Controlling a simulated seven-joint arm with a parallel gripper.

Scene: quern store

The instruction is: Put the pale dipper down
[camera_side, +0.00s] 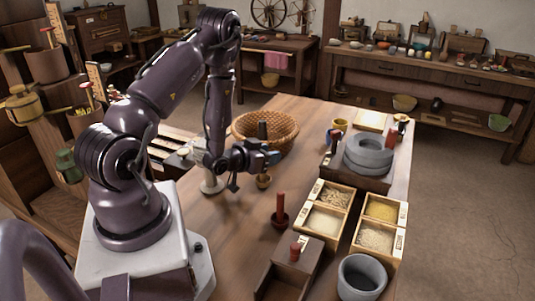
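My gripper (268,158) is over the middle of the wooden table, in front of the woven basket. It appears shut around the upright handle of a dipper; the dark handle top (262,130) shows above the fingers. The dipper's small pale tan cup (263,181) shows just below them. I take this as the pale dipper; it looks upright. I cannot tell whether its cup touches the table. The fingers hide the middle of the handle. A red-handled dipper (281,208) with a dark red cup stands apart, nearer the camera.
The woven basket (283,146) is behind my gripper. A grey stone quern (368,154) stands at the right. Boxes of grain (326,219), an open wooden box (286,278) and a grey pot (361,277) line the near right. Bare table (235,245) lies at the front left.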

